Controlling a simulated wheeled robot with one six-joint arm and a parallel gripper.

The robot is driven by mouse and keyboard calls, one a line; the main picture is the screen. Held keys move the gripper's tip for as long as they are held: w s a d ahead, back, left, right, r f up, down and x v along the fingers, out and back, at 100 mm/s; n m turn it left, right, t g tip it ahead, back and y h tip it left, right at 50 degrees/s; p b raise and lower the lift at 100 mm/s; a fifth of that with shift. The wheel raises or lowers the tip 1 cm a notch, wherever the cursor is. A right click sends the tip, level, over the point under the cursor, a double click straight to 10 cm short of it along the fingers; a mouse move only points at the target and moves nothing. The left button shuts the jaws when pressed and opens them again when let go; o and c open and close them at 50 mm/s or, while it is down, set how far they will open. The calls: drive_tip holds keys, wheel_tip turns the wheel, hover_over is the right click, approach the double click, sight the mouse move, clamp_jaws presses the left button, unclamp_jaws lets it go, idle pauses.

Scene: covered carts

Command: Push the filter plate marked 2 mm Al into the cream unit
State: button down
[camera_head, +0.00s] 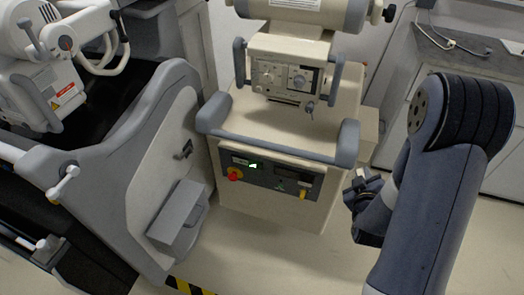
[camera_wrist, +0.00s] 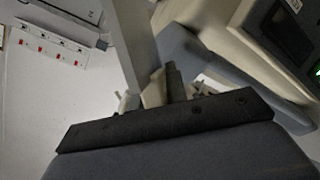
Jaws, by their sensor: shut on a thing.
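The cream unit (camera_head: 260,190) stands in the middle of the head view, with a dialled control box (camera_head: 290,75) above its grey handles and a lower panel with a green light. Part of it shows at the right of the wrist view (camera_wrist: 240,50). My gripper (camera_head: 358,188) is at its right side, apart from its front. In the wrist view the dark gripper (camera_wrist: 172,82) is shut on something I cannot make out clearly. A pale flat bar (camera_wrist: 134,45) rises beside the fingers; I cannot tell whether it is the filter plate. No 2 mm Al mark is readable.
A large grey and white machine (camera_head: 150,160) stands close on the left. A white panel with red marks (camera_wrist: 47,46) lies left in the wrist view. Floor (camera_head: 265,250) in front is clear.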

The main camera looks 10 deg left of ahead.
wheel_tip(320, 180, down, 20)
drive_tip(key=n+t+b, duration=0.3)
drive_tip(key=n+b, duration=0.6)
drive_tip(key=b, duration=1.1)
drive_tip(key=s+a+r+n+g+y, duration=0.3)
drive_tip(key=a+r, duration=0.4)
drive_tip(key=a, duration=0.3)
drive_tip(key=s+a+r+n+g+y, duration=0.3)
drive_tip(key=a+r+n+y, duration=0.2)
drive_tip(key=a, duration=0.5)
drive_tip(key=s+a+r+n+g+y, duration=0.2)
drive_tip(key=a+r+n+g+y, duration=0.1)
drive_tip(key=a+r+y, duration=0.5)
drive_tip(key=a+r+n, duration=0.1)
drive_tip(key=a+r, duration=0.1)
drive_tip(key=a, duration=0.1)
drive_tip(key=shift+s+r+n+g, duration=0.25)
drive_tip(key=shift+s+n+g, duration=0.05)
drive_tip(key=shift+s, duration=0.1)
drive_tip(key=shift+a, duration=0.1)
